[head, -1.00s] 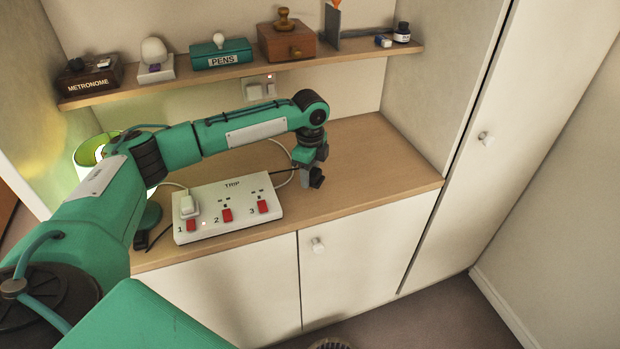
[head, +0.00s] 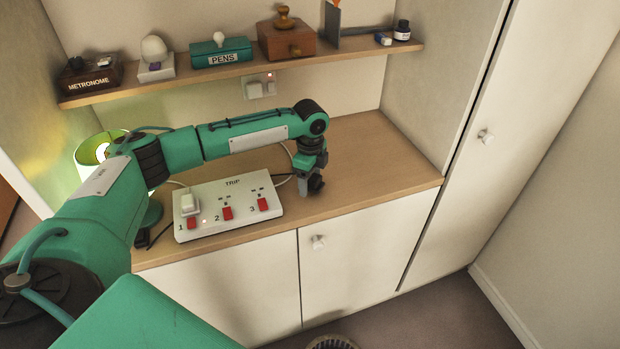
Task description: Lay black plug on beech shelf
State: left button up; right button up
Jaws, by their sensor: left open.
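The lower beech shelf (head: 375,165) is a wide wooden top above white cupboard doors. My left gripper (head: 310,188) is open and points down at this shelf, right of the white power strip (head: 228,206). A small dark piece at its fingertips looks like the black plug (head: 317,183), low over or on the wood. I cannot tell whether the fingers touch it. A thin dark cable runs from behind the strip towards it. A white plug (head: 189,204) sits in socket 1 of the strip. My right gripper is not in view.
An upper wooden shelf (head: 235,75) holds a metronome box (head: 90,75), a pens box (head: 221,52), a wooden box (head: 287,40) and an ink bottle (head: 402,31). A green lamp (head: 92,152) stands at left. The lower shelf is clear to the right of my gripper.

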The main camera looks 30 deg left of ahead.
pick_arm(q)
notch_tip(320, 180, up, 12)
jog(key=b, duration=0.2)
dwell(0.5)
